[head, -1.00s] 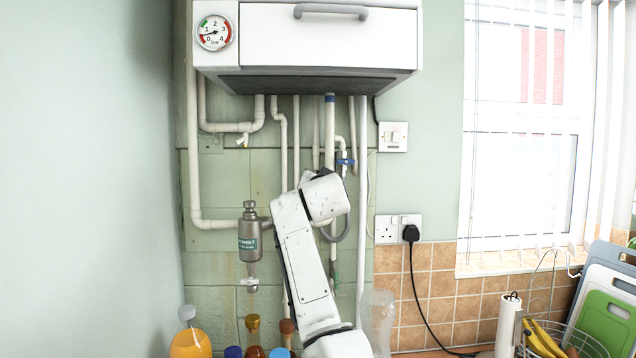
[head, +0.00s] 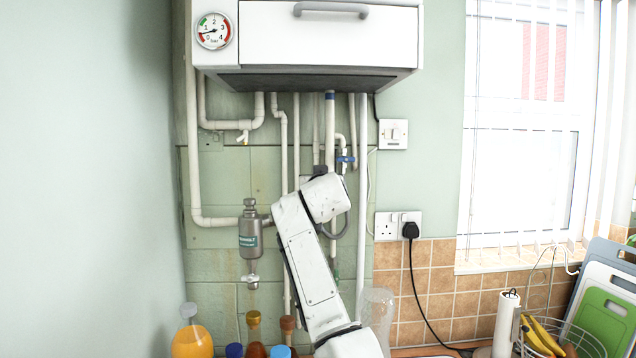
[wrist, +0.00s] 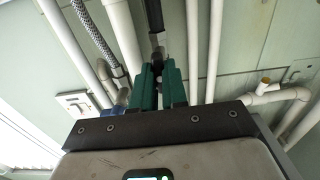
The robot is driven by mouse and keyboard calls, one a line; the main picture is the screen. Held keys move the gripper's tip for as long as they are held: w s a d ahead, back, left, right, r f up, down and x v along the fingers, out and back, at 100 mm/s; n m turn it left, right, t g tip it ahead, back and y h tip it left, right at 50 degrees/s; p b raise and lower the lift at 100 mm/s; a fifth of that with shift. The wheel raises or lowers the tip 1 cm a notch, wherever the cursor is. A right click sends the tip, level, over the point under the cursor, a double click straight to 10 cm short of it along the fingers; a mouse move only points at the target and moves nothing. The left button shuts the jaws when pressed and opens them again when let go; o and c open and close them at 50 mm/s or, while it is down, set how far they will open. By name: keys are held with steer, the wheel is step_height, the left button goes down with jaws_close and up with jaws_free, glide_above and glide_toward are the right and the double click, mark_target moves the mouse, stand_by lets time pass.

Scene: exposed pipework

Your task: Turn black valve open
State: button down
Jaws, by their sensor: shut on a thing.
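The black valve's dark handle (wrist: 155,18) shows at the top centre of the wrist view, running down between the green fingers of my gripper (wrist: 159,72). The fingers are close together and shut on this handle. A grey metal stem shows just beyond the fingertips. In the head view my white arm reaches up in front of the pipes below the boiler, and its wrist hides the black valve and most of the gripper.
The boiler (head: 330,40) hangs above with a pressure gauge (head: 214,31). A blue valve (head: 345,159) is right of my wrist. A grey filter (head: 250,230) is left of my arm. Bottles (head: 192,335) and a clear jug (head: 378,315) stand below. White pipes surround my gripper closely.

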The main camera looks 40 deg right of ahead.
steer(key=shift+f, duration=0.2)
steer(key=c, duration=1.2)
jaws_free()
steer(key=shift+r, duration=0.15)
steer(key=shift+o, duration=0.2)
steer(key=b+v, duration=0.4)
steer(key=v, duration=0.6)
steer(key=shift+s+a, duration=0.3)
